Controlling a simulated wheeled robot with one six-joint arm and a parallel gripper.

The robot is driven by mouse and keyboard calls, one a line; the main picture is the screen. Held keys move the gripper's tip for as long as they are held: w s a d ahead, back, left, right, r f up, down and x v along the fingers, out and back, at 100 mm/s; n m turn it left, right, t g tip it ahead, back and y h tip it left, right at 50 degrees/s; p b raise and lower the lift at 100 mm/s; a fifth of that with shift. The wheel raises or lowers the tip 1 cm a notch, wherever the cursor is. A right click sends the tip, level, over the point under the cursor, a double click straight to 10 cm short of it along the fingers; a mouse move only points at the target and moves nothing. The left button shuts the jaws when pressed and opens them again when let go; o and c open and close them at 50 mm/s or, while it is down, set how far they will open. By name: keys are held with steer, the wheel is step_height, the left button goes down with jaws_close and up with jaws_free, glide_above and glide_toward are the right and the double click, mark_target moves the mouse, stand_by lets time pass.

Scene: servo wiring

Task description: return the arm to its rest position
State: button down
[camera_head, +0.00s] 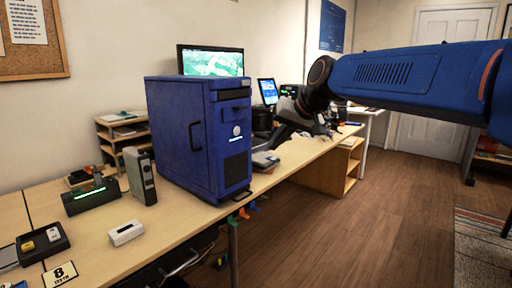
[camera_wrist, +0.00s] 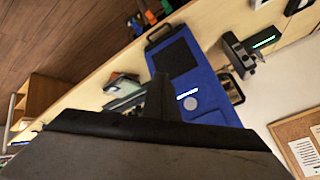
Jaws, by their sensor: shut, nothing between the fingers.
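My arm (camera_head: 390,76) is blue and reaches in from the right in the head view, above the floor and toward the workbench. My gripper (camera_head: 279,137) hangs down at its far end, to the right of a blue computer case. In the wrist view, my gripper (camera_wrist: 160,88) shows as a dark narrow shape in front of the blue case. It is shut and holds nothing. Part of the gripper is hard to make out against the dark items behind it.
The blue computer case (camera_head: 194,144) stands upright on the wooden workbench (camera_head: 180,232). A grey upright device (camera_head: 140,175), a black box with a green light (camera_head: 91,196) and a white box (camera_head: 125,232) stand to its left. Open wooden floor (camera_head: 375,210) lies to the right.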

steer(key=s+d+f+h, duration=0.2)
steer(key=s+d+f, duration=0.6)
steer(key=s, duration=0.3)
steer(key=s+d+f+m+g+h, duration=0.1)
steer(key=s+d+f+h, duration=0.1)
steer(key=s+d+f, duration=0.6)
steer(key=s+d+f+h, duration=0.1)
steer(key=s+d+f, duration=0.8)
steer(key=s, duration=0.6)
steer(key=shift+s+d+m+h, duration=0.2)
steer(key=shift+d+m+h, duration=0.1)
steer(key=shift+d+h, duration=0.1)
